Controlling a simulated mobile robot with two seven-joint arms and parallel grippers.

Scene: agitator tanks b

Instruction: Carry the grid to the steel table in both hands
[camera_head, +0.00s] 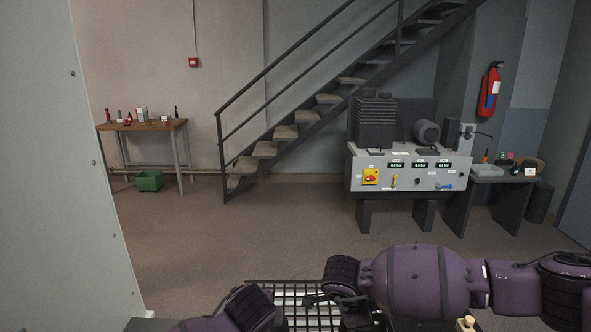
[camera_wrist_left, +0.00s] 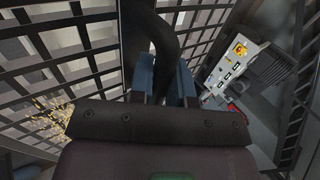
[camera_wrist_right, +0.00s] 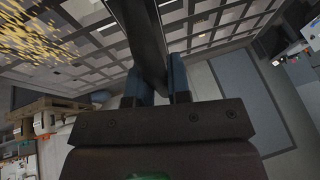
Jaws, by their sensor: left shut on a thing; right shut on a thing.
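The grid (camera_head: 285,282) is a dark lattice of bars, low at the bottom centre of the head view, partly hidden behind my arms. Its bars also fill much of the left wrist view (camera_wrist_left: 85,70) and the upper part of the right wrist view (camera_wrist_right: 200,38). My left gripper (camera_wrist_left: 163,85) is shut on a dark curved bar of the grid between its blue fingers. My right gripper (camera_wrist_right: 155,85) is shut on another dark bar of it. I cannot tell which table is the steel one.
A wood-topped table (camera_head: 150,126) with small items stands at the back left, a green crate (camera_head: 149,181) beneath it. Stairs (camera_head: 290,132) rise at the back. A control console (camera_head: 410,170) and a small dark table (camera_head: 510,178) stand right. A pale panel (camera_head: 70,200) is close left. The middle floor is clear.

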